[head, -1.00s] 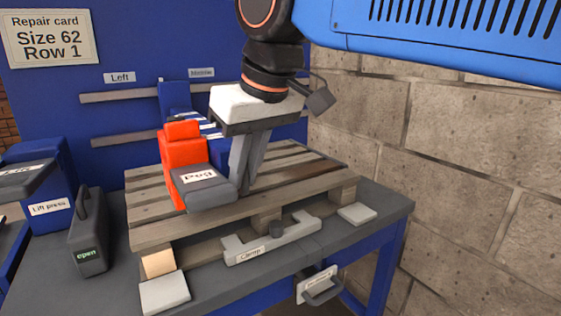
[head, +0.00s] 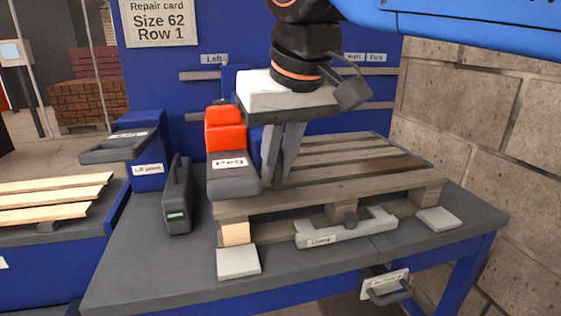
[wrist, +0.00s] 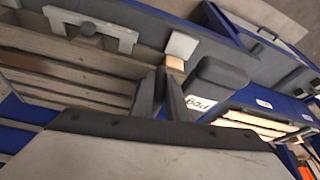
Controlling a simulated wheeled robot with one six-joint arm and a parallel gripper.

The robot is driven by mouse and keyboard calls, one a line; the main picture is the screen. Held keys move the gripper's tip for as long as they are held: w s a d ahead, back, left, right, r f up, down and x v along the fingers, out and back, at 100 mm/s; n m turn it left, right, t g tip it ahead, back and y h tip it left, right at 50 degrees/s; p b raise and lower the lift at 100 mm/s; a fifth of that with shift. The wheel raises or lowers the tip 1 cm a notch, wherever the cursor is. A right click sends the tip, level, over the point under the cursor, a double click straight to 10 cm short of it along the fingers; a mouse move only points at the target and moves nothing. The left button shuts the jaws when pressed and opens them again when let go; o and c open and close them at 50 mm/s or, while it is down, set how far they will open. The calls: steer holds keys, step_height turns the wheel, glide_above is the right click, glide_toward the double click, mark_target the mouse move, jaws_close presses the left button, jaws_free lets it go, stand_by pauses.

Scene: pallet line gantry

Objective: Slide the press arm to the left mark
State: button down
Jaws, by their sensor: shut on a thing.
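The press arm has a red-orange head (head: 225,130) and a dark grey pad (head: 233,180) lettered "Pad". It stands at the left end of the pallet, with a blue carriage (head: 229,77) behind it on the rails, just right of and below the "Left" label (head: 214,59). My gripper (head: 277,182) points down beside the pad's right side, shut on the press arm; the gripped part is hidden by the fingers. The wrist view shows the fingers (wrist: 165,88) close together, with the pad (wrist: 220,80) beside them.
The wooden pallet (head: 345,175) lies on a grey bench with a clamp (head: 346,230) at its front. A lift press (head: 147,165) and a dark upright device (head: 178,200) stand left. A brick wall (head: 480,110) bounds the right. A repair card (head: 158,20) reads Size 62, Row 1.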

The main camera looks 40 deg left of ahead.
steer(key=c, duration=2)
jaws_free()
steer(key=shift+s+a, duration=0.2)
steer(key=shift+a, duration=0.05)
steer(key=shift+c, duration=0.2)
steer(key=v, duration=1.7)
steer(key=shift+d+r, duration=0.2)
steer(key=shift+r, duration=0.05)
